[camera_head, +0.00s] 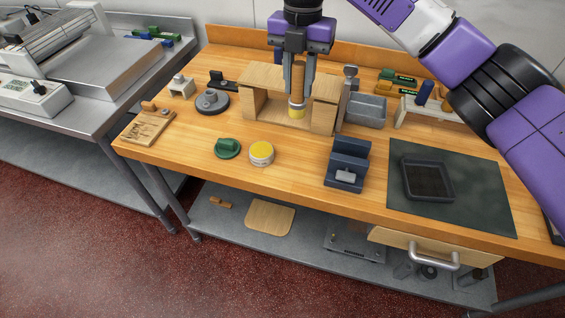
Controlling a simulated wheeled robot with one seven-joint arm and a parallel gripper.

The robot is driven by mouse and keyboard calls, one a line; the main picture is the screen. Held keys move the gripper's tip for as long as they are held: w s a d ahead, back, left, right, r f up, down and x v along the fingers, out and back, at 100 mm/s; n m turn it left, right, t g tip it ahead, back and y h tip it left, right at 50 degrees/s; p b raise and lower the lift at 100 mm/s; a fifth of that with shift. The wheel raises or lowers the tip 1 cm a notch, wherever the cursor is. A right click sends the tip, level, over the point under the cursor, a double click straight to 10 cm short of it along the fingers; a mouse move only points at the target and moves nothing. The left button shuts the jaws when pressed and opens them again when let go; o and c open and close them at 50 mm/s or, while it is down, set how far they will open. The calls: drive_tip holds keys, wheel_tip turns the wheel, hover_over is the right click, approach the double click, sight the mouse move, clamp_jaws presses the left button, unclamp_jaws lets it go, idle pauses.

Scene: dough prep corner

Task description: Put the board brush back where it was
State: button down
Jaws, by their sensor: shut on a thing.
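My gripper (298,86) is shut on an upright brown wooden-handled thing, which looks like the board brush (297,105). It has a pale yellow band near its lower end. The brush hangs point-down between the two fingers. I cannot tell whether the brush's lower end touches anything. The fingers partly hide the brush handle and the riser's middle.
A grey bin (367,111) and an upright grey tool (347,88) stand close right of the riser. A round grey weight (212,102) is to its left.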

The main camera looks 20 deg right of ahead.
sight(298, 113)
drive_tip(key=shift+f+n, duration=0.1)
drive_tip(key=shift+n, duration=0.2)
wheel_tip(298, 113, down, 20)
drive_tip(key=shift+r+p, duration=0.1)
drive_tip(key=shift+p, duration=0.35)
drive_tip(key=c, duration=1.2)
unclamp_jaws()
drive_tip(key=shift+o, duration=0.2)
wheel_tip(298, 113, up, 12)
drive_tip(key=shift+b, duration=0.85)
